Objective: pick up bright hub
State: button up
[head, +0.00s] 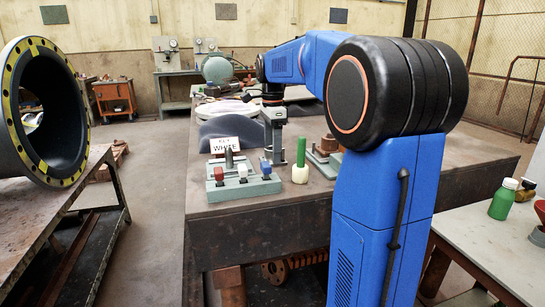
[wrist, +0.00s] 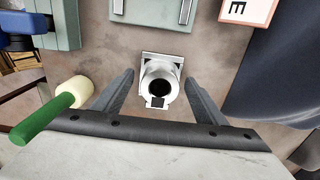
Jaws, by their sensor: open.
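The bright hub (wrist: 160,84) is a shiny metal ring-shaped piece with a dark bore on a squarish base, seen in the wrist view on the brown tabletop. My gripper (wrist: 159,76) is open, with one finger on each side of the hub and visible gaps between. I cannot tell how far above the hub the fingertips are. In the head view my gripper (head: 273,148) points down over the table, and I cannot make out the hub there.
A grey-green block (head: 243,187) with red, white and blue pieces stands in front of my gripper. A green-handled tool with a cream end (head: 301,174) is close by on the right. A white sign (head: 224,145) stands to the left. A large flanged pipe (head: 38,105) lies far left.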

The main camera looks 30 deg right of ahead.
jog(key=shift+f, duration=0.1)
jog(key=shift+c, duration=0.3)
jog(key=c, duration=1.5)
